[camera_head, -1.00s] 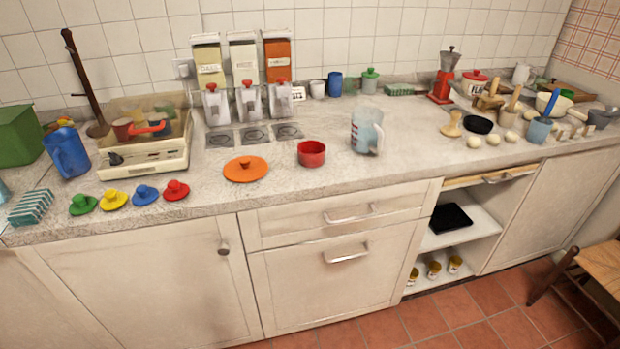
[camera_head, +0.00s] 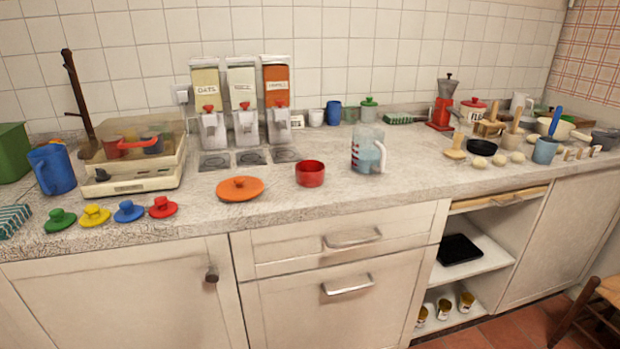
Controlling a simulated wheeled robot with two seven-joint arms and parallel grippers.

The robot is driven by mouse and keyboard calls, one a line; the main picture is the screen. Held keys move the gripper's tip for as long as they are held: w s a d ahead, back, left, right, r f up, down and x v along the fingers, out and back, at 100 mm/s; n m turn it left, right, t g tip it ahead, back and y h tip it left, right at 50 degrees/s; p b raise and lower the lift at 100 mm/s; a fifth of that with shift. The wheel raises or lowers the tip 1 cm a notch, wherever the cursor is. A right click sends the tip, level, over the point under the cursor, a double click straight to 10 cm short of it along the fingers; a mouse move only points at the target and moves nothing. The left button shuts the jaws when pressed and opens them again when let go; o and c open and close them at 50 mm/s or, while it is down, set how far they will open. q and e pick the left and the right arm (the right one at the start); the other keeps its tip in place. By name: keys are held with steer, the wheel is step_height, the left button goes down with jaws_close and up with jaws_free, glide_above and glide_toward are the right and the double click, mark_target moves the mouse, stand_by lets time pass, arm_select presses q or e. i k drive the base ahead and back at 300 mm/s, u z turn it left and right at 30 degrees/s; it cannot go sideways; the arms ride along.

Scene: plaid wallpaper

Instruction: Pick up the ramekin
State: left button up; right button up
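A small red round dish, which looks like the ramekin (camera_head: 310,174), stands upright on the stone counter near its front edge. It is between an orange lid (camera_head: 240,189) on its left and a clear measuring jug (camera_head: 368,150) with bluish liquid on its right. It touches neither of them. Neither of my grippers shows in the head view.
The counter (camera_head: 285,202) has clear room in front of the red dish. Cereal dispensers (camera_head: 242,105) stand behind it. Small coloured lids (camera_head: 129,211) lie at the left front. A wooden chair (camera_head: 600,300) stands at the lower right.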

mark_target(310, 174)
steer(key=k, duration=0.5)
steer(key=u, duration=0.7)
steer(key=i, duration=1.65)
steer(key=z, duration=0.45)
